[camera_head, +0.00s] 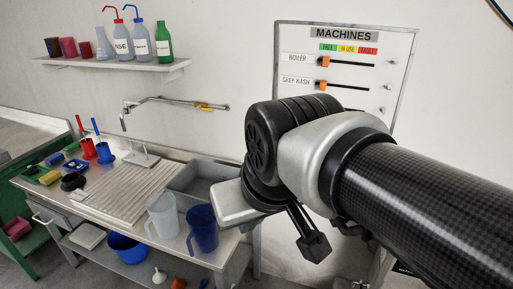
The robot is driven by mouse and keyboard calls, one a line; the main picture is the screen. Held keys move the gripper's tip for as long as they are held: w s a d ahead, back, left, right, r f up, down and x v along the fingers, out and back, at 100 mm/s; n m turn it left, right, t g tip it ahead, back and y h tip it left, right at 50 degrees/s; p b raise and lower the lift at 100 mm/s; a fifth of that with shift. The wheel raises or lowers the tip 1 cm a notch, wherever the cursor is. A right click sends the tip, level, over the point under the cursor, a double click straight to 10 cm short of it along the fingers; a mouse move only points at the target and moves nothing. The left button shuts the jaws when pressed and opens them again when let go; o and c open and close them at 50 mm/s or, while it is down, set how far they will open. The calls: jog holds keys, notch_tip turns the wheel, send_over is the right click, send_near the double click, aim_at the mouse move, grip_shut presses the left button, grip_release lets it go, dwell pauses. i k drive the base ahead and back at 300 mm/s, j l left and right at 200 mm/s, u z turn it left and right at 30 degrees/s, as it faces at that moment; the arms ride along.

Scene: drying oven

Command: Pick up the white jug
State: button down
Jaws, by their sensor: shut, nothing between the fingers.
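The white jug (162,217) is a translucent, upright jug near the front edge of the sink counter, left of centre, with its handle on the left. A dark blue jug (203,232) stands just to its right, close by or touching. My gripper (314,246) appears as a small dark end below my wrist, right of both jugs. It is shut and empty, apart from the white jug. My wrist hides part of the area right of the blue jug.
The ribbed drainboard (125,190) is left of the jugs and the sink basin (205,182) is behind them. A tap (140,150) rises behind the drainboard. Red and blue cups (105,152) stand at left. A blue bowl (128,248) sits on the lower shelf.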

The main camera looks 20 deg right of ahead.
aim_at(161, 207)
jog(key=k+z, duration=0.1)
jog(key=z, duration=1.55)
jog(key=j+z, duration=0.15)
jog(key=z, duration=0.75)
jog(key=k+j+z, duration=0.1)
jog(key=j+z, duration=0.3)
jog(key=j, duration=0.2)
jog(key=u, duration=3.25)
